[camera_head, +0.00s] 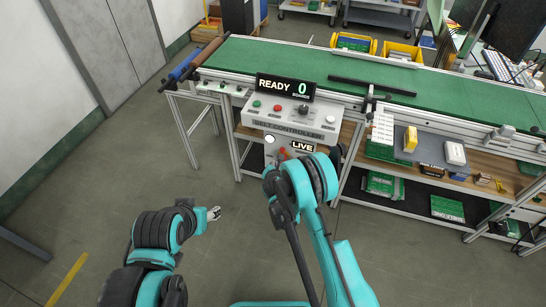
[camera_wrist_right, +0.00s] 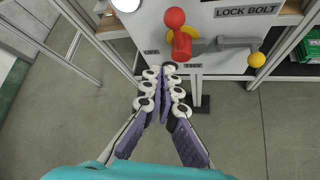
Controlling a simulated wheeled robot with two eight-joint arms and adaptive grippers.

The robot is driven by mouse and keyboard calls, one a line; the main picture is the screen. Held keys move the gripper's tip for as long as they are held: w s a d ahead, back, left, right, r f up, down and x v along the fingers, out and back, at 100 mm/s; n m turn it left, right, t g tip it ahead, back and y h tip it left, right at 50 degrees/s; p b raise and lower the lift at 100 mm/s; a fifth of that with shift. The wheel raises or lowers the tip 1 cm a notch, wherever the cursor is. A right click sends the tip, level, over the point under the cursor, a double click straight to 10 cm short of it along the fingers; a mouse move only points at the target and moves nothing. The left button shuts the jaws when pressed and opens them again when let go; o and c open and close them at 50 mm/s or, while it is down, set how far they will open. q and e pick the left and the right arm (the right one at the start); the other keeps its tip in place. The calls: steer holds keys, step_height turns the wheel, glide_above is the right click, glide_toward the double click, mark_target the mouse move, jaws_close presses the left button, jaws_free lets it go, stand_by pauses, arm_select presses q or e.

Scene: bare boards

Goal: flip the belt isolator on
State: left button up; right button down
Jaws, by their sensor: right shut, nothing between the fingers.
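In the right wrist view, a red lever (camera_wrist_right: 181,45) with a red ball at its upper end is mounted over a yellow disc on a grey panel. I take it for the belt isolator; its red part shows in the head view (camera_head: 283,153). My right gripper (camera_wrist_right: 167,72) is shut and empty, its fingertips just below the lever's hub; contact cannot be told. A grey bolt with a yellow knob (camera_wrist_right: 257,60) sits right of the lever, under "LOCK BOLT". My left gripper (camera_head: 213,213) shows small at the end of the left arm, away from the panel.
The belt controller box (camera_head: 292,122) has buttons, and its display (camera_head: 286,87) reads "READY 0". The green conveyor (camera_head: 260,60) runs behind. Shelves (camera_head: 410,205) stand right.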

steer(key=s, duration=0.1)
steer(key=s+b, duration=0.1)
steer(key=s+r+b, duration=0.1)
steer(key=s, duration=0.1)
steer(key=shift+d+r, duration=0.1)
steer(key=shift+d, duration=0.3)
steer(key=shift+w, duration=0.1)
steer(key=s+d+r+m+g, duration=0.1)
steer(key=s+d+r+m, duration=0.2)
steer(key=r+m, duration=0.3)
steer(key=s+d+r+m, duration=0.3)
steer(key=d+r, duration=0.1)
steer(key=r, duration=0.4)
steer(key=s+d+r+m+g, duration=0.1)
steer(key=s+d+r+m, duration=0.2)
steer(key=r+m, duration=0.3)
steer(key=s+d+r+m, duration=0.2)
steer(key=s+m, duration=0.3)
steer(key=s, duration=0.3)
steer(key=s+d+r+m+g, duration=0.1)
steer(key=s+d+m, duration=0.1)
steer(key=s+m, duration=0.3)
steer(key=s+d+r+m+g, duration=0.1)
steer(key=s+m, duration=0.3)
steer(key=s, duration=0.7)
steer(key=shift+s+d+r+m, duration=0.25)
steer(key=shift+d+r+m, duration=0.25)
steer(key=shift+r, duration=0.3)
